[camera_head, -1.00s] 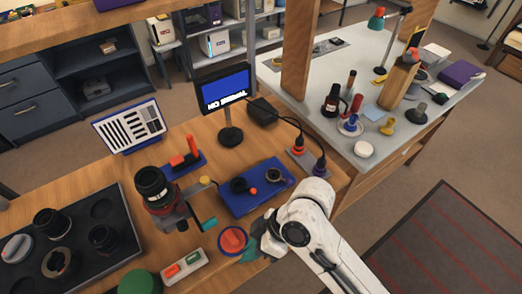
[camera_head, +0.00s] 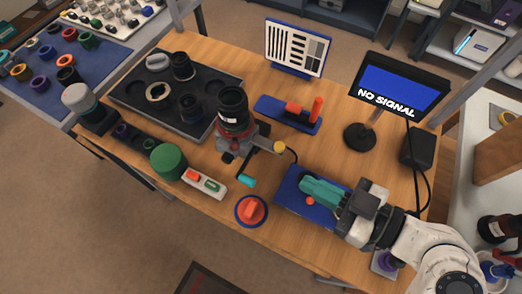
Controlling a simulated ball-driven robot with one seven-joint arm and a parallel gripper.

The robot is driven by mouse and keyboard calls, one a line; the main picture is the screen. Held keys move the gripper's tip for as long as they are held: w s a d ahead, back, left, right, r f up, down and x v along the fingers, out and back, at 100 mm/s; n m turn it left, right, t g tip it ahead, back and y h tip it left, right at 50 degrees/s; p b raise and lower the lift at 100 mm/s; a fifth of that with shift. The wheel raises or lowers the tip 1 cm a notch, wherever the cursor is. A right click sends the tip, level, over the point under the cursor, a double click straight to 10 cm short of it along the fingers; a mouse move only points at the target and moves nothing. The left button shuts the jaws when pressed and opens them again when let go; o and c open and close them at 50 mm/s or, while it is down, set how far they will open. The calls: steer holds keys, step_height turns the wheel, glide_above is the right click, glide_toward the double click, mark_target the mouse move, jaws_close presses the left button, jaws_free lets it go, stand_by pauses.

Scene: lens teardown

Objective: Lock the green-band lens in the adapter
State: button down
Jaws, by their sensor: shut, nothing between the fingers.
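A black lens (camera_head: 232,103) stands upright on a grey mount with a red ring, which looks like the adapter (camera_head: 236,137). The mount has a yellow-tipped knob (camera_head: 279,147) and a teal-tipped lever (camera_head: 246,181). No green band can be made out on this lens. My gripper (camera_head: 306,186), with green fingers, is shut and empty over the blue mat (camera_head: 289,201), right of the adapter. It partly hides the mat.
A red knob on a round base (camera_head: 251,210) and a box with red and green buttons (camera_head: 204,186) lie near the front edge. A green cylinder (camera_head: 168,161) is left of them. The "NO SIGNAL" monitor (camera_head: 398,85) and a striped chart (camera_head: 297,47) stand behind.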

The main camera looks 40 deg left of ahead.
mark_target(238, 148)
steer(key=shift+a, duration=0.1)
steer(key=p+x, duration=0.2)
steer(key=x, duration=1.1)
steer(key=shift+s+p, duration=0.15)
steer(key=shift+p, duration=0.2)
steer(key=shift+a+f, duration=0.2)
steer(key=shift+a, duration=0.3)
